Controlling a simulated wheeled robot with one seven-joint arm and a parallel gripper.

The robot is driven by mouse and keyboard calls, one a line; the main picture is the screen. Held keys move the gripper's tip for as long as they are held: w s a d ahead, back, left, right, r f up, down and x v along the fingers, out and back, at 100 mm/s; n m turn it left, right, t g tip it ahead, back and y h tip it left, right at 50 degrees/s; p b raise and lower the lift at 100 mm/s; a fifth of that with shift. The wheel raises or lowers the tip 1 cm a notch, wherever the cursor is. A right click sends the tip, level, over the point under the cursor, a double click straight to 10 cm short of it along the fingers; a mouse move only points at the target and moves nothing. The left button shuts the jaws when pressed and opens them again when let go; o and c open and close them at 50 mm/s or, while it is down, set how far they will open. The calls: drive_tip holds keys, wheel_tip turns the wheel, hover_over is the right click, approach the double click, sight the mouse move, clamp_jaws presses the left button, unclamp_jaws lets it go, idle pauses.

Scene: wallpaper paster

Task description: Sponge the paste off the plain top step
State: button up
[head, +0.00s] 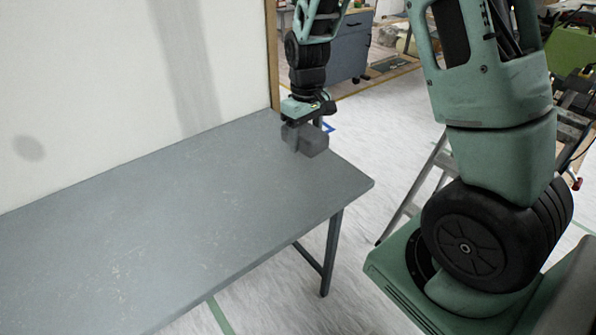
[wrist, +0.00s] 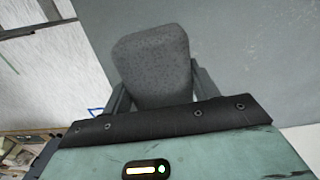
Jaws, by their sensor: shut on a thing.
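My gripper (head: 300,138) is over the far right end of a grey table. It is shut on a dark grey block that looks like the sponge (head: 315,146). The sponge's speckled face fills the middle of the wrist view (wrist: 153,65), between the two fingers. I cannot tell whether it touches the tabletop. A metal stepladder (head: 415,185) stands on the floor to the right of the table. My arm covers most of it, so its top step and any paste are hidden.
The long grey table (head: 160,220) is bare apart from light scuffs. A white wall panel (head: 90,90) with a grey stain rises behind it. A blue-grey cabinet (head: 350,50) stands further back. Pale floor lies between table and ladder.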

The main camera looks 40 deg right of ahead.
approach(305, 178)
wheel_tip(305, 178, down, 6)
drive_tip(key=shift+r, duration=0.25)
idle(0.4)
drive_tip(key=shift+f, duration=0.2)
drive_tip(key=shift+f, duration=0.45)
drive_tip(key=o, duration=1)
